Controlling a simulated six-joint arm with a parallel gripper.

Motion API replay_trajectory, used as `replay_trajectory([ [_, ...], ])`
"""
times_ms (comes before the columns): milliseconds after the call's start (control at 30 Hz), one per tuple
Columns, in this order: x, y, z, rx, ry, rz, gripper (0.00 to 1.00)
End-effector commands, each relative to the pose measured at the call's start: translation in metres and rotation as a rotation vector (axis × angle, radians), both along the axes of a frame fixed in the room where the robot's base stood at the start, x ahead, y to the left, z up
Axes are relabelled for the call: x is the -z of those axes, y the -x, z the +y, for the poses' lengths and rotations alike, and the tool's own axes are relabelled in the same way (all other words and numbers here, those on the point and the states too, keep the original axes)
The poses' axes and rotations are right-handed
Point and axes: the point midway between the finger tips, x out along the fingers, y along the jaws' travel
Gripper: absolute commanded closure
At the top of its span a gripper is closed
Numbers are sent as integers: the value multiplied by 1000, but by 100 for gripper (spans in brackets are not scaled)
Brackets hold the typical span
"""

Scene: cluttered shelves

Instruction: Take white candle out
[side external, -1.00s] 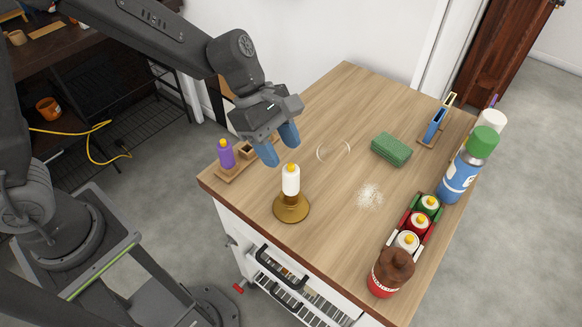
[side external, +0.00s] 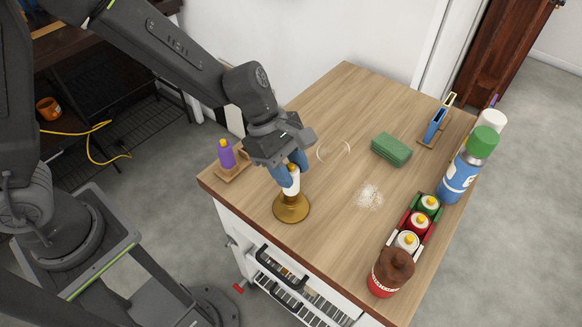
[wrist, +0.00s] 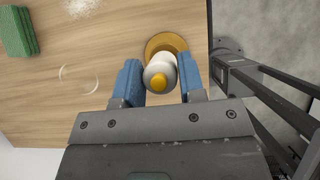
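The white candle (side external: 294,187) with a yellow tip stands upright in a round brass holder (side external: 291,209) near the table's front left edge. My gripper (side external: 291,168) is over it, with one blue finger on each side of the candle's upper part. In the wrist view the candle (wrist: 160,74) sits between the two fingers (wrist: 161,82), with very little room on either side. The fingers look open around it, not clearly pressed on it. The holder's base (wrist: 165,44) shows beyond the candle.
A purple bottle (side external: 226,153) on a small wooden tray stands to the left. A green sponge (side external: 391,149), a white powder pile (side external: 369,195) and a clear ring (side external: 334,151) lie to the right. Bottles and several capped items line the right edge, with a brown-topped red jar (side external: 391,272) in front.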

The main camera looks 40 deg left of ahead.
Motion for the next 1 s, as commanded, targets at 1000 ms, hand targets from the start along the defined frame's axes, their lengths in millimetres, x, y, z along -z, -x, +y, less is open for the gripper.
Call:
replay_trajectory([
  [1000, -25, -1, 0, 0, 2, -1, 92],
])
